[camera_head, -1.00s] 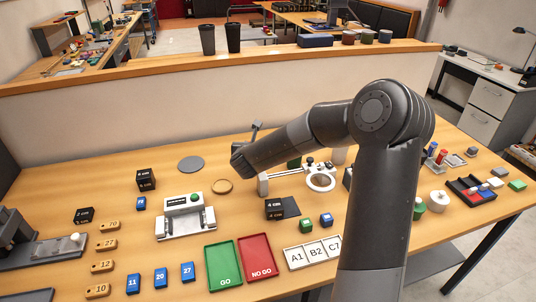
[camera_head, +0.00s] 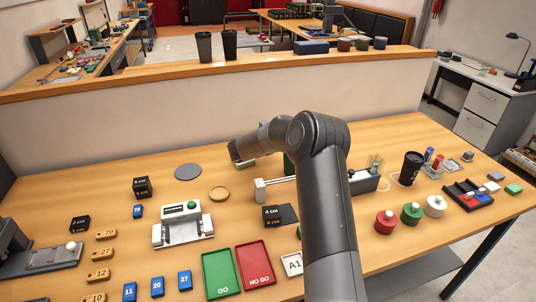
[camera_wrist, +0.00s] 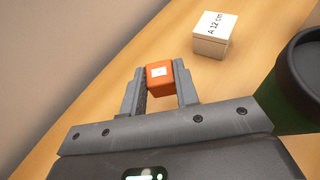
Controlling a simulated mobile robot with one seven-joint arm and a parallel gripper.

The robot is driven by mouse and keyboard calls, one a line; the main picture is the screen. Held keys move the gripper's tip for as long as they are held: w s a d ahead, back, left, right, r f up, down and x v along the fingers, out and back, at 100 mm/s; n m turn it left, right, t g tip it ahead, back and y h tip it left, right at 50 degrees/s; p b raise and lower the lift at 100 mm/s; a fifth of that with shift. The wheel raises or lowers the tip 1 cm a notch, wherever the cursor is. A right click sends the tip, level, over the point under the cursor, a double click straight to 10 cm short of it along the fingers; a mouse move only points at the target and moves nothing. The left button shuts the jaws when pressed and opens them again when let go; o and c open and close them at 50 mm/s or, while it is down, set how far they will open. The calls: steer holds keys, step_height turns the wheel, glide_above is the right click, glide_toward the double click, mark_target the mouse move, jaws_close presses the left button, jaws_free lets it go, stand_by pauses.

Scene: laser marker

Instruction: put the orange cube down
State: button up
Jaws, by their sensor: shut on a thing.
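The orange cube (camera_wrist: 160,84) shows in the wrist view, between the fingertips of my gripper (camera_wrist: 158,77). Both fingers are shut on its sides. Its top face carries a small white patch. Wooden tabletop shows around it, but I cannot tell whether the cube touches the surface. In the head view my arm reaches over the far middle of the table. The fingers and the cube are hidden there.
In the wrist view a white box marked A 12 cm (camera_wrist: 210,44) stands beyond the cube to the right. In the head view a grey disc (camera_head: 188,171) and a tan ring (camera_head: 219,194) lie left of my arm.

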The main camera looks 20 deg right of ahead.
mark_target(268, 159)
steer(key=shift+f, duration=2.35)
steer(key=shift+f, duration=0.1)
steer(key=o, duration=1)
steer(key=shift+o, duration=0.2)
